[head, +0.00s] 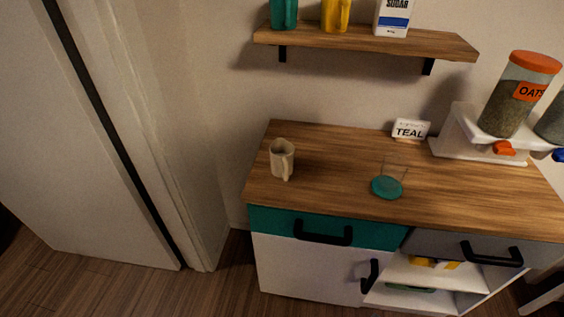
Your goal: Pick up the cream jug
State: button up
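The cream jug (282,158) stands upright on the left part of the wooden cabinet top (330,181). It is cream coloured, with its handle towards the front right. Nothing touches it. My gripper is not in view.
A clear glass with a teal base (387,187) stands right of the jug. A wooden shelf (365,39) hangs above. The teal drawer (275,221) is in front; a door (85,130) is left.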

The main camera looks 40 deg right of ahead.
aim_at(281, 150)
jog(key=i+j+z, duration=0.35)
jog(key=j, duration=0.25)
jog(key=i+j+z, duration=0.35)
jog(key=j, duration=0.4)
jog(key=i, duration=0.1)
